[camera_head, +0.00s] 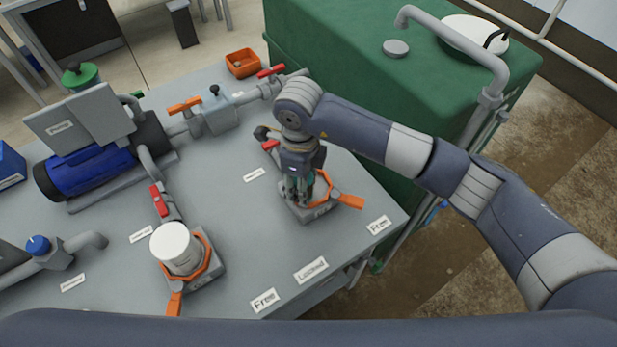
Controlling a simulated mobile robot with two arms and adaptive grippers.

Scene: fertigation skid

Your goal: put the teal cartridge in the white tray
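My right gripper (299,196) points straight down over a grey holder (322,212) with an orange ring and an orange lever, at the right part of the grey bench. A little teal, likely the teal cartridge (310,180), shows at the fingers; most of it is hidden by the gripper. The fingers are around or beside it, and I cannot tell whether they are closed on it. The orange lever points to the right, towards a "Free" label. I see no white tray. My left gripper is not in view.
A white cylinder (176,247) stands in a second orange-ringed holder at the front. A blue pump (93,172), pipes with red and orange handles, and a small orange bin (243,63) are on the bench (225,215). A green tank (350,50) stands behind.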

